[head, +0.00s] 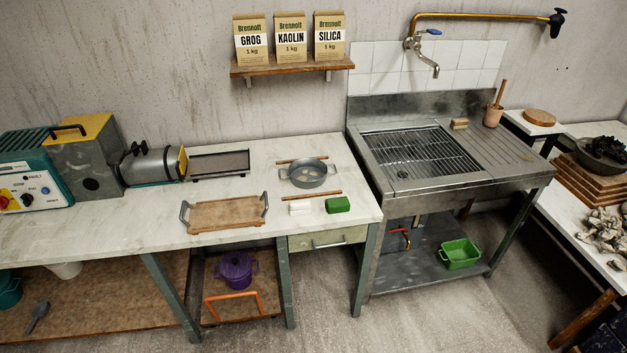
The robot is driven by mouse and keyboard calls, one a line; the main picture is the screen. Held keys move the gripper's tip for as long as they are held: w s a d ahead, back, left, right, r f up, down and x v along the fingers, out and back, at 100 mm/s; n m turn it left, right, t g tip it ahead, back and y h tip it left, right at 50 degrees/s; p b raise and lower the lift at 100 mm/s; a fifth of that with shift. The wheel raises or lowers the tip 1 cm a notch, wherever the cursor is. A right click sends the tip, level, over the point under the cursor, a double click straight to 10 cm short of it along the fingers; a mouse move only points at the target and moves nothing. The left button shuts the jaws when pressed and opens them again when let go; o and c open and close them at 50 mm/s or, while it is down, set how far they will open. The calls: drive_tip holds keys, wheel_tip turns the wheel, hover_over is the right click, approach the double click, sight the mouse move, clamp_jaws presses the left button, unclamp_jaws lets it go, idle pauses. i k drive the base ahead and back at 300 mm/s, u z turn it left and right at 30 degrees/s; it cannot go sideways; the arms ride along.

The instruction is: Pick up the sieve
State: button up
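A round grey metal vessel with a raised rim, which looks like the sieve (309,182), sits on the white worktop (230,174) near its right end. Small light patches show inside it, and I cannot make out a mesh. One thin wooden stick (301,160) lies just behind it and another (311,196) just in front. My gripper is not in view, and nothing is seen touching the vessel.
A dark flat tray (219,163) stands left. A metal sink (420,150) adjoins right; a shelf (290,69) hangs above.

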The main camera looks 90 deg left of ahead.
sight(308, 173)
drive_tip(key=i, duration=1.4)
drive_tip(key=u, duration=0.45)
drive_tip(key=k, duration=0.2)
drive_tip(key=u, duration=3.2)
